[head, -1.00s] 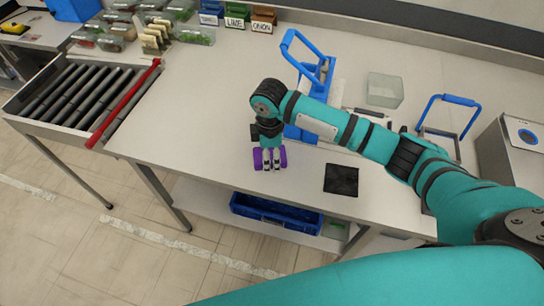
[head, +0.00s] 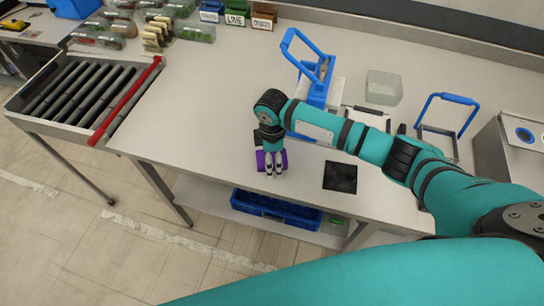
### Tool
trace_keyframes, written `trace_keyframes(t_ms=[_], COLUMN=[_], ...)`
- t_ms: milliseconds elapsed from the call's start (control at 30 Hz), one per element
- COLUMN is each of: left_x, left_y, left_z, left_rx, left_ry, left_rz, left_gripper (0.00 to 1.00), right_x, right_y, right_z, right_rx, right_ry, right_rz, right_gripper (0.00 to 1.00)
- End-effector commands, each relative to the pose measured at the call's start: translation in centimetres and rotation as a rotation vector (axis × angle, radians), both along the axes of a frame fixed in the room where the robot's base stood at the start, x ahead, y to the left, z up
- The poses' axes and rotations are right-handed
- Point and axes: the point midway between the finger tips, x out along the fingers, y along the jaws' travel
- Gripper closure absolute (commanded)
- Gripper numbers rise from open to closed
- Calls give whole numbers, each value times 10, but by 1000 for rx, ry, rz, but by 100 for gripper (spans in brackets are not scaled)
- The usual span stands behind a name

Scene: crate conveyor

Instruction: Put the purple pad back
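The purple pad (head: 261,162) shows on both sides of the fingers of my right gripper (head: 272,173); its middle is hidden behind them. The gripper points down with its fingers close together, and it appears shut on the pad. It is over the white table (head: 215,135), near the front edge. I cannot tell whether the pad touches the tabletop. A black square (head: 340,177) lies flat on the table to the right of the gripper. My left gripper is not in view.
A blue-handled device (head: 318,80) stands behind the gripper. A clear container (head: 384,87) and a blue-handled frame (head: 455,98) are further right. A roller conveyor (head: 75,95) with a red bar (head: 127,100) is at left. A blue crate (head: 275,208) sits on the lower shelf.

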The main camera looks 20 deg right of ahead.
Motion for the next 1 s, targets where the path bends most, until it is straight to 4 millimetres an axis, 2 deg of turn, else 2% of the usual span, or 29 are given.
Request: trace_keyframes(t_ms=[200,333,800,1000], left_x=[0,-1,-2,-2], left_y=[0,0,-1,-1], left_z=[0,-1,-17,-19], left_rx=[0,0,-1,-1], left_ry=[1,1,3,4], left_rz=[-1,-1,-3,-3], left_gripper=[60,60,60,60], right_x=[0,1,1,0], right_y=[0,0,0,0], right_z=[2,12,103,121], right_rx=[0,1,1,1], right_ry=[-1,-2,-3,-1], right_rz=[0,1,0,0], right_gripper=[16,16,16,16])
